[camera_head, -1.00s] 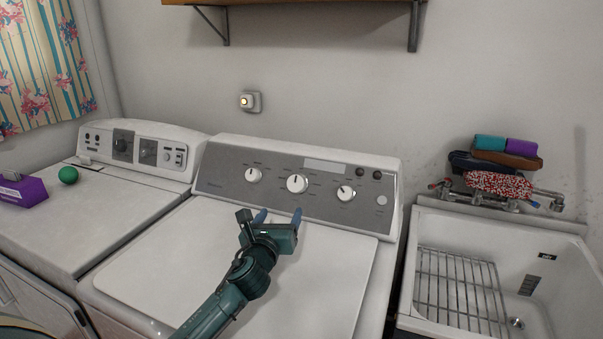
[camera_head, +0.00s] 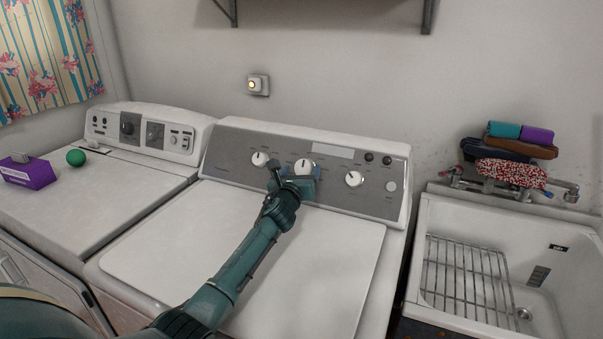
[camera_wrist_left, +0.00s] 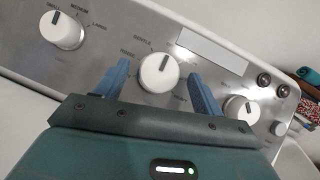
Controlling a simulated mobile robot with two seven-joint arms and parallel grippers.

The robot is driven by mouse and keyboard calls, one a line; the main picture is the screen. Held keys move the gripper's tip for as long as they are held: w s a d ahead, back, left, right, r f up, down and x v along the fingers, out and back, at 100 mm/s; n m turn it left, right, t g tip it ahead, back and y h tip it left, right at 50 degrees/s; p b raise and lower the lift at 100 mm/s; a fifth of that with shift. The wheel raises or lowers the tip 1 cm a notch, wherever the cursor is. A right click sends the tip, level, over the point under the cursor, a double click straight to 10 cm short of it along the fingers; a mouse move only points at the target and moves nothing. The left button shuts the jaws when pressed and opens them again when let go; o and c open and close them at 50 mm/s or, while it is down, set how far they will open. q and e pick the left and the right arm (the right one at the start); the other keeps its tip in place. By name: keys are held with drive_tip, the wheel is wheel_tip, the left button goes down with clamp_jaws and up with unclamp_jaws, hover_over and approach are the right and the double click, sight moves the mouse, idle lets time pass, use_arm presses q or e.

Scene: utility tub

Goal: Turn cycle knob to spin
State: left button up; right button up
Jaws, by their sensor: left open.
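The washer's grey control panel (camera_head: 330,178) carries three white knobs in a row. The middle, largest knob (camera_head: 304,166) has a dark pointer mark pointing nearly straight up. The left knob (camera_head: 260,159) and the right knob (camera_head: 354,179) stand to either side. My left gripper (camera_head: 296,172) is open at the middle knob. In the left wrist view its two blue fingers (camera_wrist_left: 158,84) stand on either side of the middle knob (camera_wrist_left: 158,72), with gaps visible between fingers and knob. The lettering around the knob is partly hidden by the fingers. My right gripper is not in view.
A second machine (camera_head: 90,190) on the left bears a green ball (camera_head: 76,157) and a purple box (camera_head: 30,172). A white sink (camera_head: 430,240) with a wire rack stands at right, with folded cloths (camera_head: 508,150) above it.

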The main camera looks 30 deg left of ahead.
use_arm(q)
drive_tip(key=shift+w+a, duration=0.1)
drive_tip(key=shift+w, duration=0.4)
drive_tip(key=shift+c, duration=0.3)
drive_tip(key=c, duration=0.9)
